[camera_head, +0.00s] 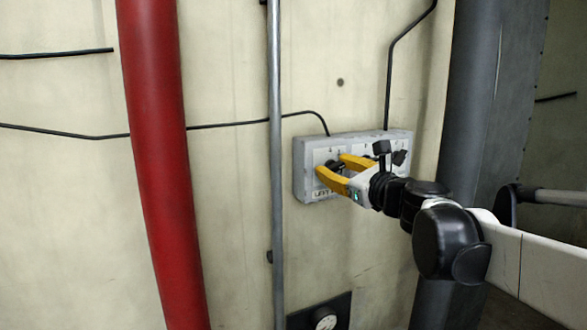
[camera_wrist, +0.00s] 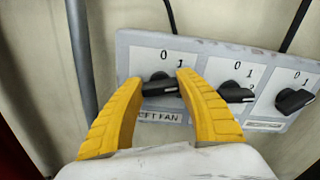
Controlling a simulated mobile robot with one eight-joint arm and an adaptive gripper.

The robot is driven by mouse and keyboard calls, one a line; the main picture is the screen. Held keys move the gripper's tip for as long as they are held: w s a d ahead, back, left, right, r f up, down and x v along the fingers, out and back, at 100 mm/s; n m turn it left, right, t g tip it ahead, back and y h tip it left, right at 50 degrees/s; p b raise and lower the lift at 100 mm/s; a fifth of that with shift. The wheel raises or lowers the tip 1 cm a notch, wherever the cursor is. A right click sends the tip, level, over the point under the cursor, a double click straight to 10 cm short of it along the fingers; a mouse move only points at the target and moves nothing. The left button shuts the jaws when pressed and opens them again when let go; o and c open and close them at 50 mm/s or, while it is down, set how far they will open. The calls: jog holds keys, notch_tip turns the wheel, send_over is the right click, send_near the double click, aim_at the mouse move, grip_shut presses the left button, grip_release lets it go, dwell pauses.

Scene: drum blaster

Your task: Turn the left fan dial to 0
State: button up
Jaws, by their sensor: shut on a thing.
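The left fan dial (camera_wrist: 160,86) is a black knob on a white plate marked 0 and 1, above a label partly hidden by my finger that reads "FT FAN". Its bar lies roughly level in the wrist view; which mark it points at is hard to tell. My gripper (camera_head: 332,165) has two yellow fingers at the left dial, one on either side, and is shut on it. In the wrist view the right finger covers the dial's right end. The grey switch panel (camera_head: 301,160) is fixed to the wall.
A middle dial (camera_wrist: 236,92), marked 0, 1 and 2, and a right dial (camera_wrist: 295,100) sit close beside my right finger. A grey pipe (camera_head: 275,220) and a red pipe (camera_head: 165,190) stand left of the panel.

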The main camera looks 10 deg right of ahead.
jog(key=n+b, duration=0.1)
jog(key=n, duration=0.6)
jog(key=n+b, duration=0.1)
jog(key=n, duration=0.2)
jog(key=shift+n, duration=2.1)
jog(key=o, duration=1.2)
jog(key=shift+w, duration=0.1)
jog(key=shift+f, duration=0.1)
